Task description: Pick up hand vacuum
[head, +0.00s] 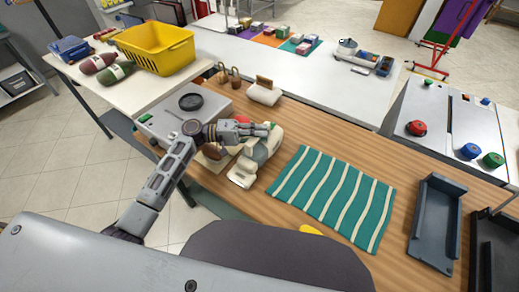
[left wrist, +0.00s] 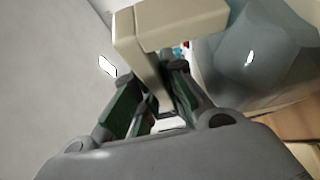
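The hand vacuum (head: 258,150) is cream with a grey-teal body and rests on the wooden counter, left of the striped mat. My left gripper (head: 266,129) reaches over its upper part from the left. In the left wrist view the vacuum's cream handle (left wrist: 180,25) lies between my left fingers (left wrist: 152,85), which close in on its two sides. The vacuum's grey body (left wrist: 255,60) shows beyond them on the right. The finger contact is partly hidden by the handle. My right gripper is not in view.
A teal-striped mat (head: 333,195) and a dark tray (head: 436,222) lie to the right on the wooden counter (head: 290,118). A grey box-like unit (head: 168,122) stands close on the left. A cream-and-brown item (head: 263,94) sits behind. A yellow basket (head: 155,50) is further back left.

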